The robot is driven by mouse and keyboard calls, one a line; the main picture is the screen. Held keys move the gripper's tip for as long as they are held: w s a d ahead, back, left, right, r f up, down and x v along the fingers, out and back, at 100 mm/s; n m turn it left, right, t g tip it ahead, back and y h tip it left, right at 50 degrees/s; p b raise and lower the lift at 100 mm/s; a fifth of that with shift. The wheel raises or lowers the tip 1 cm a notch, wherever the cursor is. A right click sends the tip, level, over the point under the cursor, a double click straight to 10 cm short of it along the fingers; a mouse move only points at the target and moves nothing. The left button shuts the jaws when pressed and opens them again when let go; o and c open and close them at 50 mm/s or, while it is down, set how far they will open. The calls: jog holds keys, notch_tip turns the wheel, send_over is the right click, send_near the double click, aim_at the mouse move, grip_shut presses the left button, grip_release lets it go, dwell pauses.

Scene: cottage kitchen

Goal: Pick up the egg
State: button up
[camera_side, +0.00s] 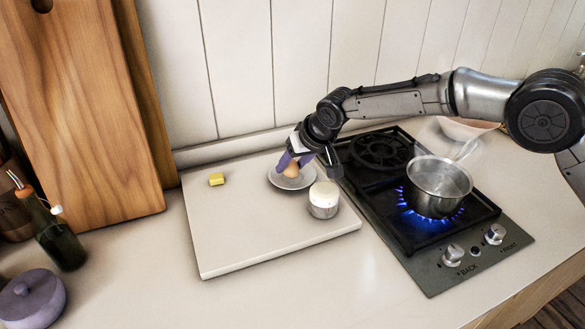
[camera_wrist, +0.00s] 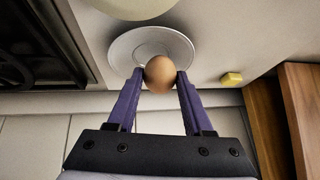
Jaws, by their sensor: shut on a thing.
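A brown egg (camera_wrist: 160,74) is held between the two purple fingers of my gripper (camera_wrist: 159,80) in the wrist view. In the side view the egg (camera_side: 291,169) shows over the small white saucer (camera_side: 279,184), with my gripper (camera_side: 294,161) shut on it from above. The saucer also shows behind the egg in the wrist view (camera_wrist: 125,48). I cannot tell whether the egg still touches the saucer.
A yellow block (camera_side: 216,179) lies at the left. A saucepan (camera_side: 438,188) sits over a lit blue flame on the stove (camera_side: 448,265). The board's front left is clear.

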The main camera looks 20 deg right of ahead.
jog(key=s+d+r, duration=0.6)
jog(key=s+r, duration=0.6)
jog(key=s, duration=0.1)
jog(key=s+d, duration=0.3)
jog(key=d, duration=0.7)
jog(key=s+d, duration=0.3)
jog(key=d, duration=0.8)
jog(key=shift+d+f, duration=0.25)
jog(key=shift+f, duration=0.1)
jog(key=shift+s, duration=0.1)
jog(key=shift+w+a, duration=0.15)
jog(key=shift+w, duration=0.35)
